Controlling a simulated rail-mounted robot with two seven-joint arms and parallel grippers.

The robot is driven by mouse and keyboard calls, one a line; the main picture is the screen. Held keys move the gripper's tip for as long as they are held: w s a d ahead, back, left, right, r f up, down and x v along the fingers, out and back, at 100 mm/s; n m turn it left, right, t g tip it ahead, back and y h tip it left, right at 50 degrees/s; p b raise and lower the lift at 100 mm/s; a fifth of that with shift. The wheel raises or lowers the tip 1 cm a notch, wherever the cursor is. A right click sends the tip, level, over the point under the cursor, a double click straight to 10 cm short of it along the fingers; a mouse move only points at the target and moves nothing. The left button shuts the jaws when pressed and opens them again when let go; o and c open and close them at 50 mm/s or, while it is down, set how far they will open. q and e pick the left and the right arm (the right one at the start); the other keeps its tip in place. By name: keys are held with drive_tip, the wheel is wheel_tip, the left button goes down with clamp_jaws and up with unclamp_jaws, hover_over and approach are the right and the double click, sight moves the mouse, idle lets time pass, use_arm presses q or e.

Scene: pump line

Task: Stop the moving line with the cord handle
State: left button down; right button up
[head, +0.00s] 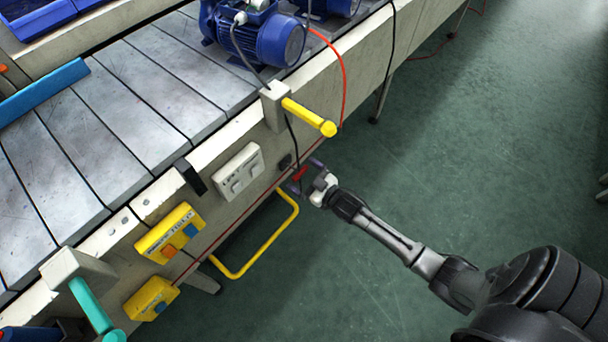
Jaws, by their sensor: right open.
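A small red handle (299,174) hangs at the side of the line, beside a thin red cord (236,224) that runs along the frame. My right gripper (305,176) reaches in from the lower right. Its jaws are open, one finger on each side of the red handle. I cannot tell whether either finger touches it. The line's slatted top (130,110) carries blue pumps (262,35). Whether the slats are moving cannot be told from one picture. My left gripper is not in view.
A yellow lever (310,117) sticks out above my right gripper. A yellow rail (262,250) loops out below. Yellow button boxes (170,233), a grey switch plate (238,172) and a teal lever (92,308) line the side.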

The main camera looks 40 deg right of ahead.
drive_tip(key=s+d+p, duration=0.1)
drive_tip(key=s+p, duration=0.4)
drive_tip(key=s, duration=0.8)
drive_tip(key=shift+s+d+p, duration=0.35)
drive_tip(key=shift+f, duration=0.1)
